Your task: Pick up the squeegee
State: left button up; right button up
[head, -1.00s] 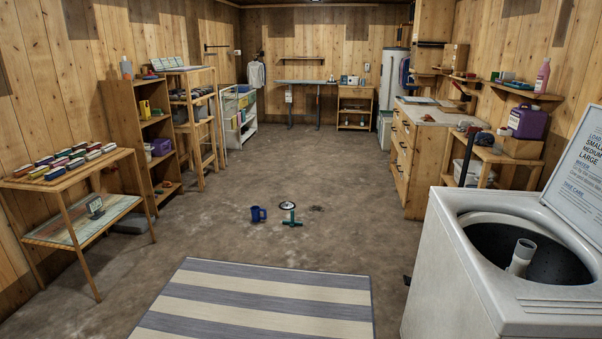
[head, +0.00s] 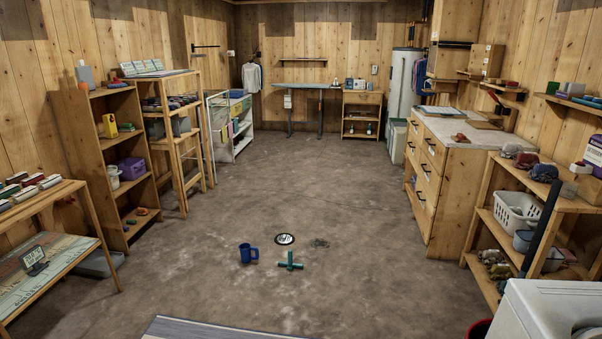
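A green T-shaped thing (head: 290,263), which looks like the squeegee, lies on the bare concrete floor near the middle of the head view. A blue mug (head: 248,253) stands on the floor to its left. A round black-and-white disc (head: 285,239) lies just behind it, and a small dark item (head: 320,243) lies to its right. Neither of my grippers is in view.
A striped mat (head: 215,330) shows at the bottom edge. Wooden shelves (head: 105,160) line the left wall. A drawer cabinet (head: 430,180) and an open shelf (head: 490,235) stand on the right. A white washer (head: 545,315) is at bottom right. The floor between is clear.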

aim_at(290, 265)
jog(key=i, duration=3.6)
